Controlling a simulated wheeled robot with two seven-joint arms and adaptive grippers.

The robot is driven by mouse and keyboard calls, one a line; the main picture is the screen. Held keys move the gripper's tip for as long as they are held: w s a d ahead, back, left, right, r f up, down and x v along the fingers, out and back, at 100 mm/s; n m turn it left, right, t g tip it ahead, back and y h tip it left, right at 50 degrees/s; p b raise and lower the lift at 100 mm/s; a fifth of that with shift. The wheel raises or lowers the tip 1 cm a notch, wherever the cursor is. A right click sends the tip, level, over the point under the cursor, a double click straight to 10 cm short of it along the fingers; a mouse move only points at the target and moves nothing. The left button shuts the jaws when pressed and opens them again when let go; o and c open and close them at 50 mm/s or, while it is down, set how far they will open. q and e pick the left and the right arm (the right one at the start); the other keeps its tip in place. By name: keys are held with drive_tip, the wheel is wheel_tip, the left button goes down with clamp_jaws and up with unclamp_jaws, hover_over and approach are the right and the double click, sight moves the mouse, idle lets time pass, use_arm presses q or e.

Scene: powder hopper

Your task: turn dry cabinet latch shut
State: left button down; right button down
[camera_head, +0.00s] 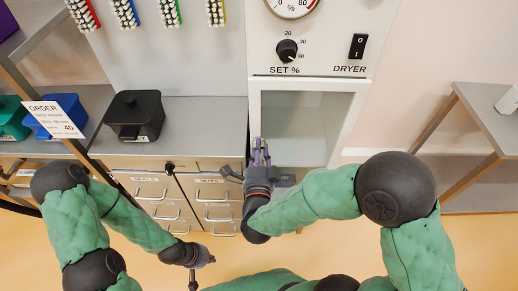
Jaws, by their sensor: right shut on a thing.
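The dry cabinet (352,120) is the white-framed box with a clear front, in the middle below the control panel. My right gripper (261,152) is at its lower left front edge, fingers pointing up the picture. It is shut on a small part there, apparently the latch, which the fingers and wrist hide; I cannot tell how far it is turned. My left gripper (204,262) hangs low, in front of the drawers and away from the cabinet. It is small and dark, and its finger opening cannot be made out.
Above the cabinet are a SET % knob (287,50), a DRYER switch (358,46) and a gauge (292,6). A black bin (134,116) stands on the grey counter (205,125) at left, above drawers (215,193). A grey shelf (478,105) stands at right. Floor is clear between.

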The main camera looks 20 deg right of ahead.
drive_tip(key=shift+d+r+n+p, duration=0.1)
drive_tip(key=shift+n+p, duration=1)
drive_tip(key=shift+n, duration=2.85)
drive_tip(key=shift+d+r+n+p, duration=0.1)
drive_tip(key=shift+n+p, duration=1)
drive_tip(key=shift+n, duration=2.85)
drive_tip(key=shift+s+n, duration=0.1)
drive_tip(key=shift+n, duration=0.2)
drive_tip(key=c, duration=1)
unclamp_jaws()
drive_tip(key=shift+c, duration=0.2)
